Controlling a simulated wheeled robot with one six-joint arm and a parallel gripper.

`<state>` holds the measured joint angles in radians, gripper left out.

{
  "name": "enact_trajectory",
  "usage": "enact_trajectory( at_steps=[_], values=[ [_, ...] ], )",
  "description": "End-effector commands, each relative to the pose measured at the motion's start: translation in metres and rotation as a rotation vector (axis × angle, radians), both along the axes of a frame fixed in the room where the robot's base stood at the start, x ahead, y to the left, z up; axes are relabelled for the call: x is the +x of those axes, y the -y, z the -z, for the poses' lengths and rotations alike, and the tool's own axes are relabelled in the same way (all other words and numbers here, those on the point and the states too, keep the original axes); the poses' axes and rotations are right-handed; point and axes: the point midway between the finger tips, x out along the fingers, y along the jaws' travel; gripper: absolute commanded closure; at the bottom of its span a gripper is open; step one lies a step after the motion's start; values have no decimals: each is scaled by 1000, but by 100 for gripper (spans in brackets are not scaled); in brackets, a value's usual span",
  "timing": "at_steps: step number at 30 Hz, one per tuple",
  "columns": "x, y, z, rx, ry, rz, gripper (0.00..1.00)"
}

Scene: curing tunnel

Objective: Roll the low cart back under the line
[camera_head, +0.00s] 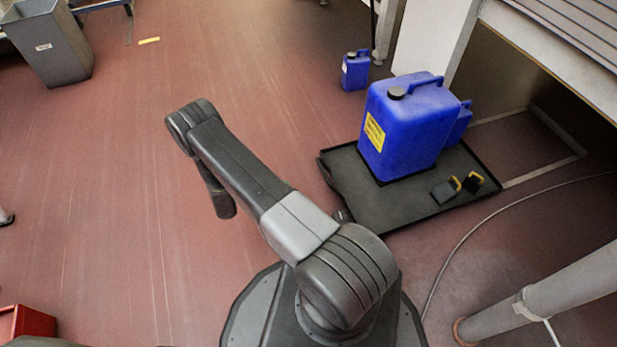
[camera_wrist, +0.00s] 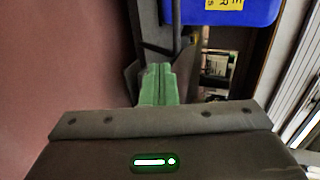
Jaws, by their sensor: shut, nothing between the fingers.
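The low cart (camera_head: 400,213) is a flat black platform with a low rim, on the floor right of my arm. My gripper (camera_wrist: 157,84) shows in the wrist view as two green fingers, shut together and empty. Dark cart parts and the blue canister (camera_wrist: 225,10) appear just beyond the fingertips; I cannot tell whether they touch. In the head view the gripper is not clearly visible.
A pale floor outline (camera_head: 545,178) lies under the line (camera_head: 560,50), beside the cart. A small blue canister (camera_head: 355,72) stands on the floor behind the cart. A grey pipe (camera_head: 550,296) and a thin cable are at right front. A grey bin (camera_head: 50,45) stands far left; the floor between is clear.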

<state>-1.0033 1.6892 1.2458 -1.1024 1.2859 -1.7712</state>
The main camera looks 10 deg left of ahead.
Motion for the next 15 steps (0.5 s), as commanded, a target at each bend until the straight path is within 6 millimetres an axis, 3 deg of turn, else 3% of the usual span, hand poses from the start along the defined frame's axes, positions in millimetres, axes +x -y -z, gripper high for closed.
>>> enact_trajectory(
  at_steps=[15],
  values=[
    [50, 76, 37, 1, -1, 9, 100]
  ],
)
